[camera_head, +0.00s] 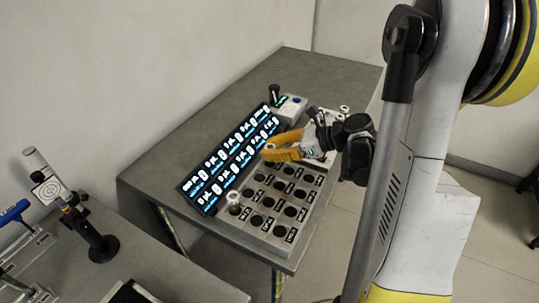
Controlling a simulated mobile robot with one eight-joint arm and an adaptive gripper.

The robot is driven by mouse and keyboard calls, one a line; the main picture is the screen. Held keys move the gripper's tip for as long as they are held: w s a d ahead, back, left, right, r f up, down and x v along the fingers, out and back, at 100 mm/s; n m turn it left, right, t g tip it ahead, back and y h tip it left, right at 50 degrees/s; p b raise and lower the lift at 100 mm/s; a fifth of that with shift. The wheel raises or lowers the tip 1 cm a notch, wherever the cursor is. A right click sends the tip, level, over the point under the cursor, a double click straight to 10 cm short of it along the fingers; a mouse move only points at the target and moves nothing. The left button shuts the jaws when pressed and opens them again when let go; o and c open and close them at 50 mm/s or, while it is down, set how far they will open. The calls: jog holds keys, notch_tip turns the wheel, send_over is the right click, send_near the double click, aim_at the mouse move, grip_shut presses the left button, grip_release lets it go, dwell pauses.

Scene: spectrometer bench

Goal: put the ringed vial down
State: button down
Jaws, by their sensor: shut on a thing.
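My gripper (272,151), with orange fingers, is shut over the far left part of the grey rack (268,232). A small pale round top (269,146) shows at its fingertips, seemingly the held vial; the rest is hidden by the fingers, and I cannot make out a ring. The rack has rows of dark round holes with small labels. Another vial (235,209), with a pale top and brownish contents, stands in the rack's near left corner. I cannot tell whether the held vial touches the rack.
A tilted black display panel (232,160) with lit white and blue symbols runs along the rack's left side. The grey bench (160,183) is bare at left. A black stand (102,247) is on the nearer table.

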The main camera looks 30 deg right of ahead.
jog(key=shift+f, duration=0.3)
jog(key=shift+f, duration=0.1)
jog(key=shift+f, duration=0.2)
jog(key=c, duration=1.2)
grip_release()
jog(key=shift+r, duration=0.1)
jog(key=shift+r, duration=0.15)
